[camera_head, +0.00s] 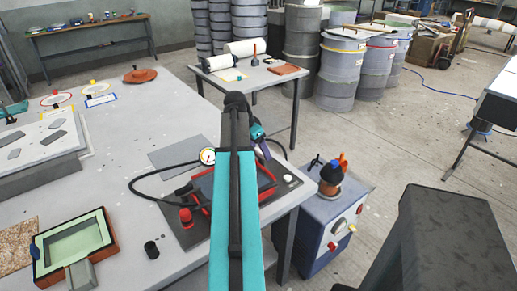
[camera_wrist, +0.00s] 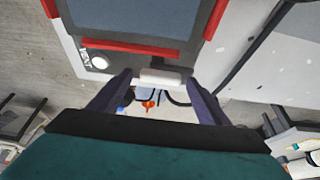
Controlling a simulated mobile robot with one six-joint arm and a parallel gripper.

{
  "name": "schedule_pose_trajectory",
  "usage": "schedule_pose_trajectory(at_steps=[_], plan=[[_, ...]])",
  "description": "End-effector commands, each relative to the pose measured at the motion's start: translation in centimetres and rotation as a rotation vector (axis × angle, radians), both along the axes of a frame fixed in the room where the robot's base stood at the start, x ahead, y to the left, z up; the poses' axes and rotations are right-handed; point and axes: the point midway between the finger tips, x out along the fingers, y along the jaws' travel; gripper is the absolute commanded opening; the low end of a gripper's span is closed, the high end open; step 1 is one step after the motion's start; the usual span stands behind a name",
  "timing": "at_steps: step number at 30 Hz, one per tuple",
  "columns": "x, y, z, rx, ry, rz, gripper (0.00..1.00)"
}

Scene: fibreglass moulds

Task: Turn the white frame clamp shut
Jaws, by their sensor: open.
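The white frame clamp (camera_wrist: 162,76) shows in the wrist view as a short white bar by the near edge of a dark frame with red strips (camera_wrist: 140,47). It lies crosswise between the tips of my open gripper (camera_wrist: 158,80), with a finger on either side; I cannot tell whether either touches it. In the camera_head view my gripper (camera_head: 262,147) is at the far edge of the dark-and-red frame (camera_head: 204,186). My arm covers much of that frame, and the clamp cannot be made out there.
A round gauge (camera_head: 207,156) with a black hose and a red fitting (camera_head: 186,217) stand left of the frame. A pale round knob (camera_head: 288,178) is to its right. A blue-grey cabinet (camera_head: 318,225) with an orange-and-black item on top stands beside the grey table (camera_head: 140,120).

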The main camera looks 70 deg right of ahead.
Motion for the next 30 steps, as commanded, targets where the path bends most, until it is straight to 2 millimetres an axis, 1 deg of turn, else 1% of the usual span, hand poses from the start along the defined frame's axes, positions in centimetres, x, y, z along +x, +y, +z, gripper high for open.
schedule_pose_trajectory(at_steps=[7,11,12,14,15,23,30], plan=[[0.02,-0.01,-0.02,0.000,0.000,0.000,0.70],[0.04,0.00,-0.02,0.000,0.000,0.001,0.48],[0.08,0.03,-0.02,0.000,0.000,0.001,0.42],[0.11,0.04,-0.02,0.000,0.000,0.002,0.32],[0.11,0.05,-0.02,0.000,0.000,0.002,0.29],[0.09,0.11,0.00,0.000,0.000,0.019,0.29],[0.00,0.24,0.01,0.000,0.000,0.093,0.29]])
